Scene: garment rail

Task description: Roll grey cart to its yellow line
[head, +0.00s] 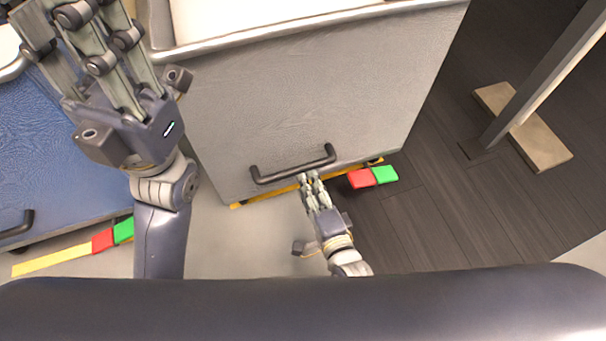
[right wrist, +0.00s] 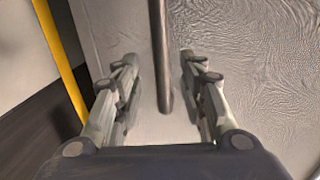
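The grey cart (head: 300,90) stands in the middle of the head view, with a black bar handle (head: 293,167) on its near face. Its yellow line (head: 283,190) shows as a thin strip along the cart's lower near edge; the cart hides part of it. My right gripper (head: 308,180) is at the handle. In the right wrist view the handle (right wrist: 160,60) runs between the two separated fingers, with gaps on both sides. My left gripper (head: 75,18) is raised at the upper left with its fingers apart, nothing seen between them.
A blue cart (head: 50,150) stands at the left, near another yellow line (head: 50,260) with red and green markers. A red marker (head: 361,178) and a green marker (head: 384,174) lie right of the grey cart. A post on a wooden foot (head: 540,140) stands at the right.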

